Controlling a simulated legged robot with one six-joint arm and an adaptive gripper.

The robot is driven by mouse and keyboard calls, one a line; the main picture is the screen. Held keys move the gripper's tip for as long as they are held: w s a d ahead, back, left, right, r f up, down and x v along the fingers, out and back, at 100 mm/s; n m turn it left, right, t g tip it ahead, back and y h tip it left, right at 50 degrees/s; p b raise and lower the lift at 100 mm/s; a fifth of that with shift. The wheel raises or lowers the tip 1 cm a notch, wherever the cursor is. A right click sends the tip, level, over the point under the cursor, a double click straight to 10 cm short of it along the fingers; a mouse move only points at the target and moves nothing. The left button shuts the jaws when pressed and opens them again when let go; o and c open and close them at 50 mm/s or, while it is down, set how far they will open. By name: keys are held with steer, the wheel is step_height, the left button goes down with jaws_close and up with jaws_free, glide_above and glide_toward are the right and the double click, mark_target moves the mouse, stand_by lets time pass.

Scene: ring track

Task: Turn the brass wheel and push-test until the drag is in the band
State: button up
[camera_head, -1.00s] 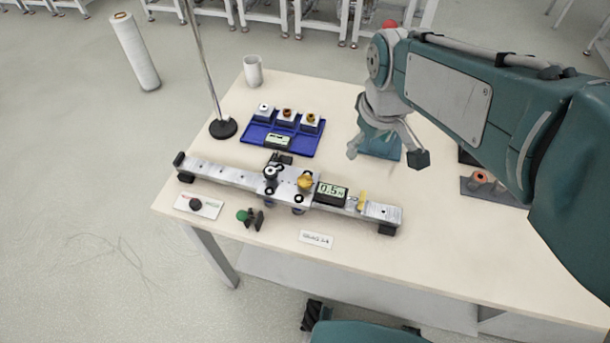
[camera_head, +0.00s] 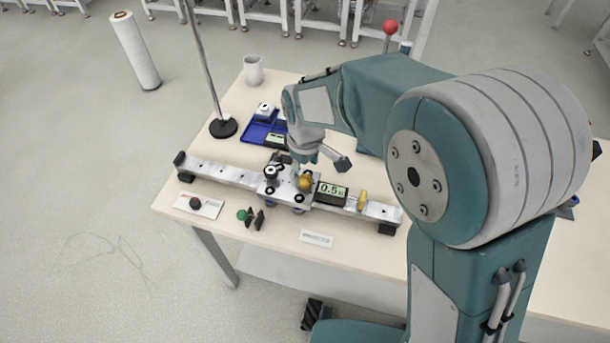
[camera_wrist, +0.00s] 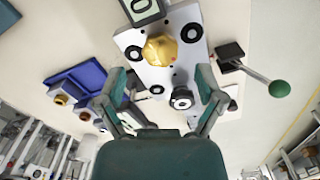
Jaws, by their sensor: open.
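The brass wheel (camera_head: 305,182) sits on the grey carriage (camera_head: 284,191) of the rail (camera_head: 225,174). In the wrist view the brass wheel (camera_wrist: 160,50) lies ahead of the fingertips, on the carriage plate (camera_wrist: 135,38). My gripper (camera_head: 322,160) is just behind and above the wheel in the head view. In the wrist view my gripper (camera_wrist: 160,82) is open, its two fingers spread apart with nothing between them at the tips. The display (camera_head: 331,190) right of the wheel appears to read 0.5; its unit is hard to read.
A green-knobbed lever (camera_head: 243,215) stands in front of the rail, and a dark knob (camera_head: 195,204) lies on a white plate. The blue tray (camera_head: 259,132) is partly hidden by my arm. A pole base (camera_head: 223,128) and a cup (camera_head: 254,72) stand at the back left.

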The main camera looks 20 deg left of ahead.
mark_target(305, 180)
steer(key=shift+f, duration=1.5)
steer(key=c, duration=1.1)
steer(key=shift+c, duration=0.2)
steer(key=shift+m, duration=3)
steer(key=o, duration=1.1)
steer(key=shift+o, duration=0.2)
